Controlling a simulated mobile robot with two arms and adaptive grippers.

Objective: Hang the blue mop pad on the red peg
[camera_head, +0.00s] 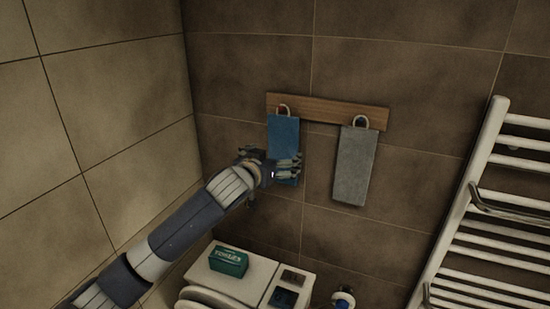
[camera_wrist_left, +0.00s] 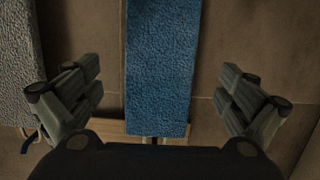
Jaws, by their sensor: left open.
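The blue mop pad (camera_head: 284,135) hangs upright against the wall, its pale loop at the red peg (camera_head: 282,107) on the left of a wooden rail. The peg is small and partly covered by the loop. My left gripper (camera_head: 292,166) is in front of the pad's lower part. In the left wrist view its fingers (camera_wrist_left: 161,72) are spread wide, one on each side of the blue pad (camera_wrist_left: 160,50), with clear gaps and no contact visible. My right gripper is in neither view.
A grey pad (camera_head: 355,165) hangs to the right on the wooden rail (camera_head: 325,112). Below are a white ledge (camera_head: 258,277) with a green box (camera_head: 228,260). A white towel radiator (camera_head: 455,215) stands at the right. The tiled wall between the grey pad and radiator is clear.

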